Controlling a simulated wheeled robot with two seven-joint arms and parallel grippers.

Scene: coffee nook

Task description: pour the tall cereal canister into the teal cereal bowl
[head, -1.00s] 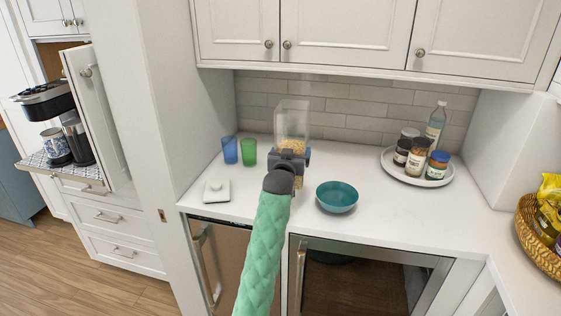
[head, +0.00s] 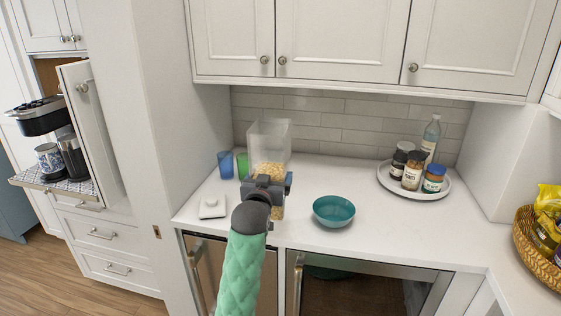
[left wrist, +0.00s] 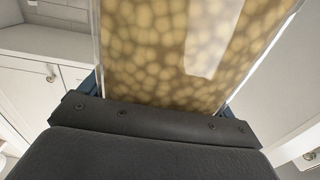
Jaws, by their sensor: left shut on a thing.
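The tall clear cereal canister (head: 269,140) stands upright in my left gripper (head: 267,184), with tan cereal in its lower part. My left gripper is shut on it, and its fingers and wrist hide part of the lower canister. In the left wrist view the canister wall (left wrist: 165,50) with round cereal pieces fills the middle above the dark gripper body. The teal bowl (head: 334,211) sits on the counter to the right of the canister, apart from it, and looks empty. My right gripper is not in view.
A white lid (head: 212,207) lies at the counter's left. Blue (head: 225,163) and green (head: 242,166) cups stand behind it. A round white tray (head: 385,184) with jars and a bottle (head: 431,136) is at the back right. A wicker basket (head: 536,245) stands far right. Upper cabinets (head: 340,45) overhang the counter.

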